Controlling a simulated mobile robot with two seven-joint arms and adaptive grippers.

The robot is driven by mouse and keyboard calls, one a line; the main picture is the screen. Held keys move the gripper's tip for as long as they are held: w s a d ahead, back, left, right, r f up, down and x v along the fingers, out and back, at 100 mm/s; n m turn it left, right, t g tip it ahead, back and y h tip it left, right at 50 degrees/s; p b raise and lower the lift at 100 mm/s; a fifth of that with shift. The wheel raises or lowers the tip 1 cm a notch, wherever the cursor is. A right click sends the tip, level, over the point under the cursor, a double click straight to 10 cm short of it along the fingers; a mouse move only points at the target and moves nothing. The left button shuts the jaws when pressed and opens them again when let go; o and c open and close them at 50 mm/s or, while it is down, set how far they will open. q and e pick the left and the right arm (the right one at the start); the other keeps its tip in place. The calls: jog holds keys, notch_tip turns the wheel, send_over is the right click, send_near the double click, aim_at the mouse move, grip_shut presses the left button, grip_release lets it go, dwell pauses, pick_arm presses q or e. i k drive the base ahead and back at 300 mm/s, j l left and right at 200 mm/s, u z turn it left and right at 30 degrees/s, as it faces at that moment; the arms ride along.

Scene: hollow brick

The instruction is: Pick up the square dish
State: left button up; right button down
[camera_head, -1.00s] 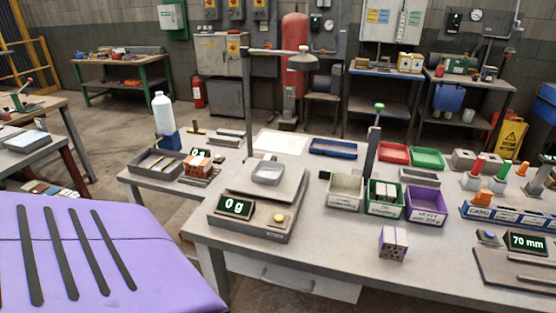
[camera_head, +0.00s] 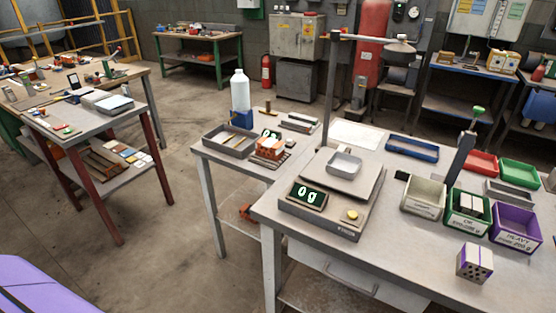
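A small, shallow, light grey square dish (camera_head: 344,163) sits on the plate of the weighing scale (camera_head: 318,206). The scale's display reads 0 g, and the dish looks empty. Neither of my grippers shows in the head view, so their distance from the dish cannot be seen.
A lamp post stands behind the scale. To the right are a pale bin (camera_head: 423,197), a green bin (camera_head: 467,211), a purple bin (camera_head: 514,230) and a purple-and-white hollow brick (camera_head: 475,262). A white bottle (camera_head: 239,92) and grey tray (camera_head: 230,140) stand left. Open floor (camera_head: 180,240) lies between benches.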

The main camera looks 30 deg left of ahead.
aim_at(346, 166)
jog(key=i+l+u, duration=0.15)
jog(key=u, duration=0.3)
jog(key=i+l+u, duration=0.3)
jog(key=u, duration=0.15)
jog(key=i+l, duration=0.3)
jog(key=l, duration=0.25)
jog(key=j+z, duration=0.15)
jog(key=z, duration=0.25)
jog(key=j+z, duration=0.15)
jog(key=z, duration=0.2)
jog(key=j+z, duration=0.15)
jog(key=z, duration=0.25)
jog(key=k+j+z, duration=0.1)
jog(key=z, duration=0.3)
